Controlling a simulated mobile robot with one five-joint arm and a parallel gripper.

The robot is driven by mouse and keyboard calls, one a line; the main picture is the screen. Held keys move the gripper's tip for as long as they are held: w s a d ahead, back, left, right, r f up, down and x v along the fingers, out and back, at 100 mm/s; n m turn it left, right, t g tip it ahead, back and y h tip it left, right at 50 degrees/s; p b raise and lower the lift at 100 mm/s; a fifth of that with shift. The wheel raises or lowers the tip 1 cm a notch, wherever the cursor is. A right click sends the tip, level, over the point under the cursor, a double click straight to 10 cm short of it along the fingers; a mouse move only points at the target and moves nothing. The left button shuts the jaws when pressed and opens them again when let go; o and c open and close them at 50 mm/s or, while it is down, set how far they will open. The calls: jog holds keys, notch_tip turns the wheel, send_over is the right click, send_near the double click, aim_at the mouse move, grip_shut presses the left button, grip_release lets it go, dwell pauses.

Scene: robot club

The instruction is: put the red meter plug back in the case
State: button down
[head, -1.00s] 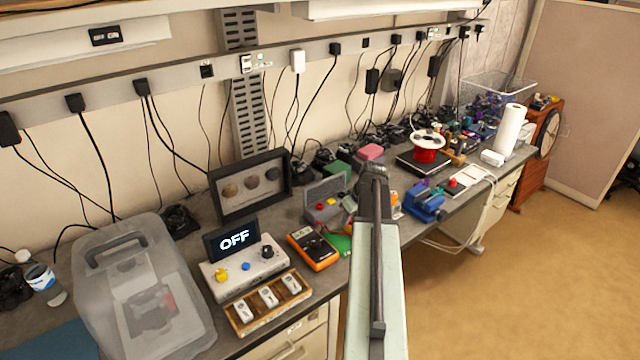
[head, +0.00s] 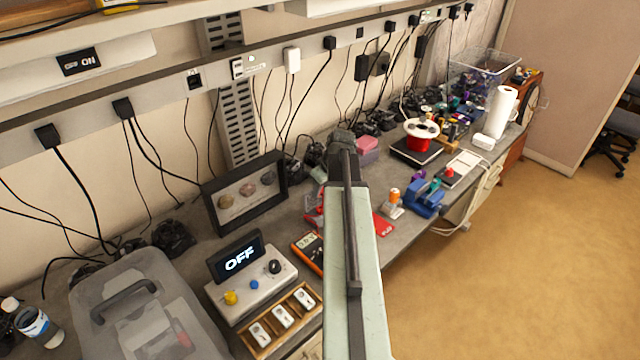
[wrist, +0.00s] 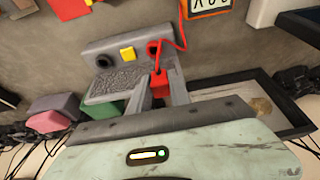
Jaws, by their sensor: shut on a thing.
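In the wrist view, my gripper (wrist: 160,90) is shut on the red meter plug (wrist: 160,76), a small red block between the fingertips. A red cable runs from it up toward the orange meter (wrist: 208,6). The grey case (wrist: 128,42) lies open just beyond, with rough dark grey foam, a yellow square and two round dark sockets; the right socket has a red rim. The plug is over the case's right part; I cannot tell whether it touches. In the head view, my arm hides the plug and most of the case; the meter (head: 310,252) shows partly.
An OFF display box (head: 252,280) and a wooden tray of switches (head: 282,318) stand left of my arm. A framed case (head: 245,190) stands behind. A blue vise (head: 425,198) and a red spool (head: 421,138) are to the right. Open floor lies right of the bench.

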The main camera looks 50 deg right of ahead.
aim_at(322, 210)
notch_tip(322, 210, down, 2)
jog(key=shift+d+b, duration=0.15)
jog(key=shift+b, duration=0.65)
jog(key=shift+s+f+b, duration=0.15)
jog(key=shift+f+b, duration=0.55)
jog(key=shift+b, duration=0.1)
jog(key=shift+f+b, duration=0.95)
jog(key=shift+f, duration=0.05)
jog(key=shift+f+b, duration=0.85)
jog(key=shift+b, duration=0.05)
jog(key=c, duration=1.1)
grip_release()
jog(key=shift+d, duration=0.1)
